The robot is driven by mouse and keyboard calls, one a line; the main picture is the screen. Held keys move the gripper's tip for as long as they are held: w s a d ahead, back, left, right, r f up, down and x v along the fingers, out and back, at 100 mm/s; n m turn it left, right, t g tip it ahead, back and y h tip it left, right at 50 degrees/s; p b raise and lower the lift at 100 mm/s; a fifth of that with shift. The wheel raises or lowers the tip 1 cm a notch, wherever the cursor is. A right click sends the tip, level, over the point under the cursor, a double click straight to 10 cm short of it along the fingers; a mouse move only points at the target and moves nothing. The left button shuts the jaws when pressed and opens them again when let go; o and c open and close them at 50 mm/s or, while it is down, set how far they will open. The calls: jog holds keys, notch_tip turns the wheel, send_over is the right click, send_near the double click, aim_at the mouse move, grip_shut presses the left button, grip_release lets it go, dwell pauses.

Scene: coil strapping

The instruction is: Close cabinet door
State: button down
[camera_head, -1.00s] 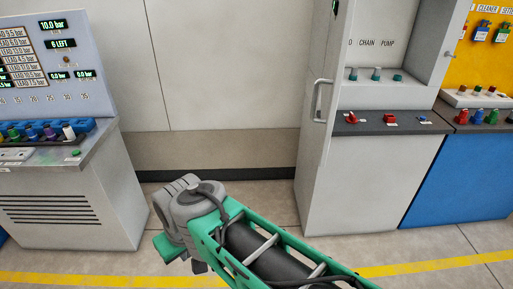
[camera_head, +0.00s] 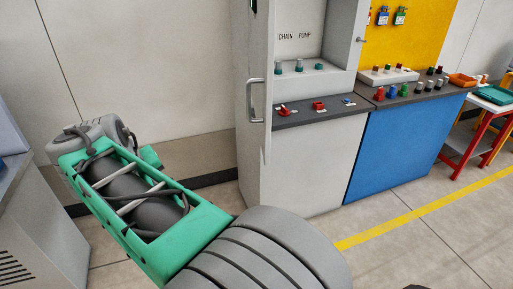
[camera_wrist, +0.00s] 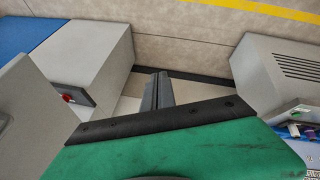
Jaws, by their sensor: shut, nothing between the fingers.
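The light grey cabinet (camera_head: 315,165) labelled CHAIN PUMP stands at the centre of the head view. Its door (camera_head: 257,50) with a bar handle (camera_head: 256,100) is open at the left of the opening, seen almost edge-on. A second pale panel (camera_head: 349,35) stands at the right of the opening. In the wrist view, the cabinet (camera_wrist: 95,60) shows at the left, with a red knob and a pale panel (camera_wrist: 28,115) near it. My gripper (camera_wrist: 157,90) is shut and empty, apart from the cabinet. My arm hides it in the head view.
A grey console (camera_head: 35,225) stands at the left and also shows in the wrist view (camera_wrist: 270,80). A blue cabinet (camera_head: 405,150) adjoins the grey one at the right. A red-legged table (camera_head: 485,135) stands farther right. Floor (camera_head: 415,225) in front is clear.

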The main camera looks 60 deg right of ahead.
jog(key=s+d+r+m+g+h, duration=0.1)
jog(key=s+d+r+m+g, duration=0.1)
jog(key=s+d+m, duration=0.3)
jog(key=s+d+r+g, duration=0.2)
jog(key=d+r, duration=0.1)
jog(key=d, duration=0.4)
jog(key=s+d+r+m+g+h, duration=0.1)
jog(key=s+d+r+m, duration=0.1)
jog(key=s+d+m, duration=0.3)
jog(key=s+d+f+n+b, duration=0.2)
jog(key=s+d+f, duration=0.3)
jog(key=d+f, duration=0.2)
jog(key=shift+d+f, duration=0.15)
jog(key=shift+d, duration=0.5)
